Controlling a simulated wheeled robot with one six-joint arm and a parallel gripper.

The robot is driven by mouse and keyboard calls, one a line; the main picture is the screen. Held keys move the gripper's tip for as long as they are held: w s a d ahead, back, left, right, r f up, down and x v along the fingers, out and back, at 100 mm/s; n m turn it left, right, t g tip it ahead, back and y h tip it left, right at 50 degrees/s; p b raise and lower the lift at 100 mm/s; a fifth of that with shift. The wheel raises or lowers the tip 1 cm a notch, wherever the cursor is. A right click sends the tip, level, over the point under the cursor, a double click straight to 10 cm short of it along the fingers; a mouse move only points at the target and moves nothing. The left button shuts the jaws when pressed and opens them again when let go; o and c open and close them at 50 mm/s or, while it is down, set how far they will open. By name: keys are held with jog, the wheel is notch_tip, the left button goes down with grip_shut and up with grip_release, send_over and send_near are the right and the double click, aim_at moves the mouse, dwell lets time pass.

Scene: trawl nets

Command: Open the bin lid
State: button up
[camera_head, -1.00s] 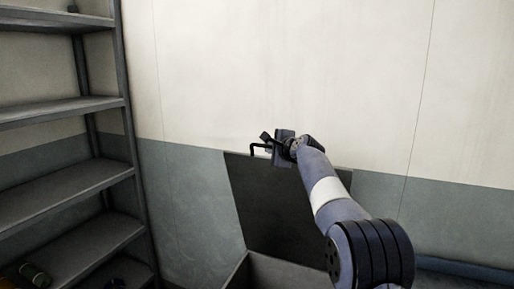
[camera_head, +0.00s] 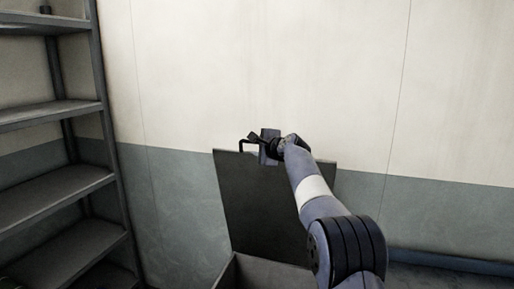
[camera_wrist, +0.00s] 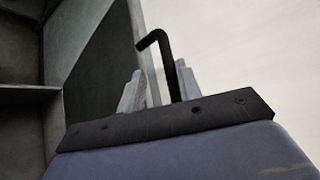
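The bin lid (camera_head: 262,205) is a dark flat panel standing raised, near upright, in front of the wall. The bin (camera_head: 255,272) shows below it, only its top edge in view. A black bent handle (camera_head: 243,146) sticks out at the lid's top edge. My gripper (camera_head: 258,141) is at that top edge, beside the handle. In the wrist view my gripper (camera_wrist: 158,90) has its two grey fingers apart. The black handle (camera_wrist: 165,62) passes between them, close to the right finger, with a gap to the left one. Whether it touches the right finger is unclear.
A grey metal shelf unit (camera_head: 100,110) stands at the left. The wall (camera_head: 200,75), pale above and grey-green below, is close behind the lid. A blue low edge (camera_head: 450,262) runs along the wall's foot at the right.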

jog(key=shift+s+d+f, duration=0.1)
jog(key=b+v, duration=0.5)
jog(key=v, duration=0.5)
jog(key=shift+s+r, duration=0.2)
jog(key=shift+s, duration=0.05)
